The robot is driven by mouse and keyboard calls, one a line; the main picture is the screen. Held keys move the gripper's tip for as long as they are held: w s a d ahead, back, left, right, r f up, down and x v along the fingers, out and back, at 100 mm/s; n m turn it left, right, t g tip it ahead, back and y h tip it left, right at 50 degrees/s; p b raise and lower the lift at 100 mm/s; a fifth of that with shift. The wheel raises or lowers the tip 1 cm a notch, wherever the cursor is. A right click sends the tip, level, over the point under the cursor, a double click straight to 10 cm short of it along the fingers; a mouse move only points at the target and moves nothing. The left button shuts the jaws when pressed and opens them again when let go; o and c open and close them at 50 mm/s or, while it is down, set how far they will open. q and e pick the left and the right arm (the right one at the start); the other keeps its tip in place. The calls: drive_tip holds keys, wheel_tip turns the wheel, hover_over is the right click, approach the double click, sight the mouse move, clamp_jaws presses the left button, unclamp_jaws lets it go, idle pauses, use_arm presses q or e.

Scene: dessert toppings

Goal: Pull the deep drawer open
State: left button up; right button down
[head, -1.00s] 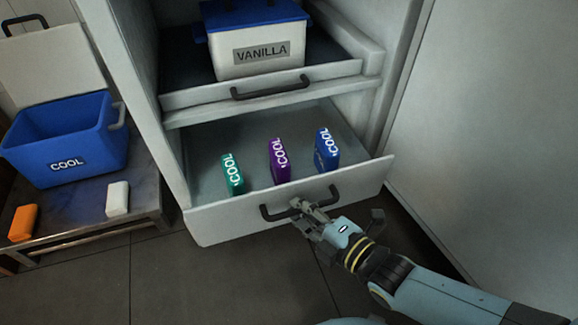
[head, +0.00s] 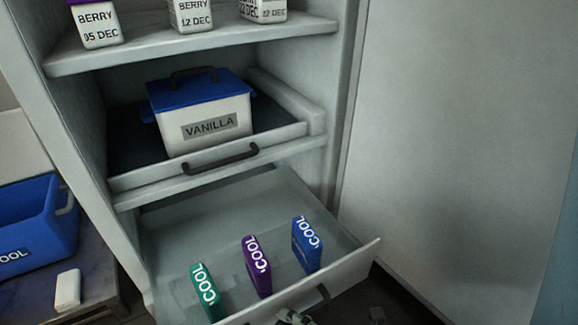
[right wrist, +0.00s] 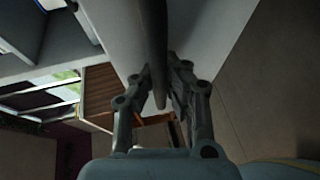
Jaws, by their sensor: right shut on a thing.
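The deep drawer (head: 285,196) at the bottom of the cabinet is pulled well out in the head view. A teal pack (head: 206,292), a purple pack (head: 257,267) and a blue pack (head: 306,245), each marked COOL, stand in it. Its dark bar handle (head: 316,296) is partly cut off by the lower picture edge. My right gripper (head: 292,316) is at the handle, only its tip showing there. In the right wrist view, my right gripper's fingers (right wrist: 160,88) are shut on the handle bar (right wrist: 154,40). My left gripper is not in view.
Above is a shallow drawer (head: 180,173) holding a VANILLA tub (head: 212,124) with a blue lid. BERRY tubs (head: 191,14) stand on the shelf above. A blue box (head: 38,225) and a white block (head: 68,289) are at left. A pale panel (head: 455,130) stands at right.

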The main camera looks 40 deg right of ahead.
drive_tip(key=shift+r, duration=0.1)
drive_tip(key=c, duration=1.6)
unclamp_jaws()
drive_tip(key=shift+s, duration=0.2)
drive_tip(key=v, duration=1.1)
drive_tip(key=shift+s, duration=0.3)
